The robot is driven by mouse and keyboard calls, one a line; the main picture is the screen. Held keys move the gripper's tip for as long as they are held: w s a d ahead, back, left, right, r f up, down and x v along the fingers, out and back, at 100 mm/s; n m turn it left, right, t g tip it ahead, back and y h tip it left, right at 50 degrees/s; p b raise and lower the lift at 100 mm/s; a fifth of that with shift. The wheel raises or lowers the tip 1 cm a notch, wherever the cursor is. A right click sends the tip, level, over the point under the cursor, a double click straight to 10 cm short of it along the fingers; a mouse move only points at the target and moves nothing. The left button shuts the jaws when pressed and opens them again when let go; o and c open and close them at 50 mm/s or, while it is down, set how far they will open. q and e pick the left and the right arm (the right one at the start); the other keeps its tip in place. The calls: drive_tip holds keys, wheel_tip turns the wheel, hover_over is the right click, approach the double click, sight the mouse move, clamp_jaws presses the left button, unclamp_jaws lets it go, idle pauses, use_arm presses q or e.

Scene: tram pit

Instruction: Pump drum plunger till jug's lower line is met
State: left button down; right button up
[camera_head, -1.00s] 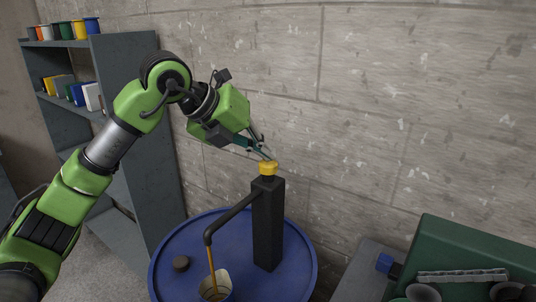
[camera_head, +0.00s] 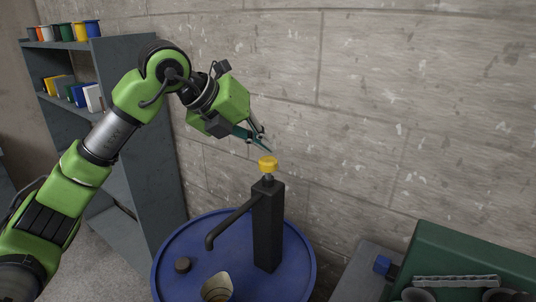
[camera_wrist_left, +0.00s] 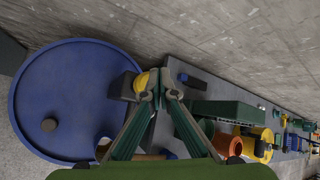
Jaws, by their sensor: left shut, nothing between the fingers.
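The black drum pump (camera_head: 268,228) stands upright on the blue drum (camera_head: 298,262), its spout (camera_head: 228,222) reaching left and down. Its yellow plunger knob (camera_head: 268,163) is raised on a short stem; the wrist view shows the knob (camera_wrist_left: 142,84) beside my fingers. The pale jug (camera_head: 217,288) is on the drum near the spout, cut off by the lower picture edge; its lines and level cannot be read. No stream comes from the spout. My left gripper (camera_head: 267,149) is shut and empty, its tips just above the knob, apart from it. My right gripper is out of view.
A small dark cap (camera_head: 182,265) lies on the drum top. A concrete wall (camera_head: 400,110) rises close behind. A grey shelf (camera_head: 125,90) with colored containers stands left.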

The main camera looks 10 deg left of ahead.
sight(265, 159)
use_arm(q)
drive_tip(key=shift+r, duration=0.1)
wheel_tip(265, 159, up, 5)
drive_tip(key=p, duration=0.3)
drive_tip(key=shift+p, duration=0.4)
idle(0.5)
